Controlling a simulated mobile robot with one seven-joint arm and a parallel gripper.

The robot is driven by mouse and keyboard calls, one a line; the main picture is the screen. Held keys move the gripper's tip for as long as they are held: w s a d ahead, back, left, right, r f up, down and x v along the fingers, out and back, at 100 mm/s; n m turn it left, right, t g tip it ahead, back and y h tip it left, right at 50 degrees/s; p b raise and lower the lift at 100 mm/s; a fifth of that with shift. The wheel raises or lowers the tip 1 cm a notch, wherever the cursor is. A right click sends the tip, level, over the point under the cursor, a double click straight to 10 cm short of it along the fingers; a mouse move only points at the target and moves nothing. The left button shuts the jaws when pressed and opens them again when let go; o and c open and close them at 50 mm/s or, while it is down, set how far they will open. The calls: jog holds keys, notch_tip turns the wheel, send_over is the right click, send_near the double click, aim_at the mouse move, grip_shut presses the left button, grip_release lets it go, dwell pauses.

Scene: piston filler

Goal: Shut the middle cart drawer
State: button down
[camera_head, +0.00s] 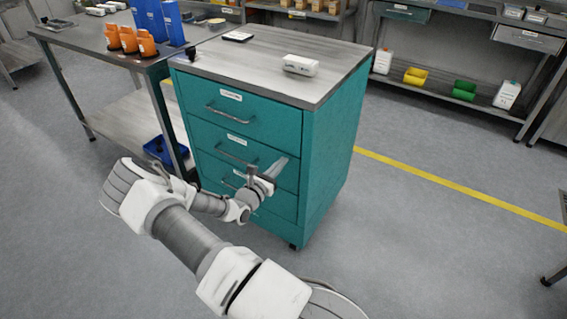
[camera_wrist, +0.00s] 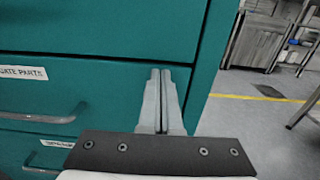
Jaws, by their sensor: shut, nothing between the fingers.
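The teal drawer cart (camera_head: 330,150) stands in the middle of the head view. Its middle drawer (camera_head: 215,138), with a white label and a bar handle, looks about flush with the cart front. The same drawer front (camera_wrist: 110,95) fills the left of the wrist view, with its handle (camera_wrist: 45,118) at left. My gripper (camera_head: 278,166) is shut and empty, its fingertips (camera_wrist: 160,72) at the right part of the middle drawer front. I cannot tell whether they touch it. My gripper hides part of the drawers in the head view.
The top drawer (camera_head: 240,113) looks shut. A white item (camera_head: 300,65) lies on the cart top. A table (camera_head: 80,42) with orange and blue bins stands at left. Shelving (camera_head: 440,85) stands at the back. The floor right of the cart is clear.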

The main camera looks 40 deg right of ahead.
jog(key=p+v, duration=0.2)
jog(key=v, duration=1)
jog(key=shift+a, duration=0.3)
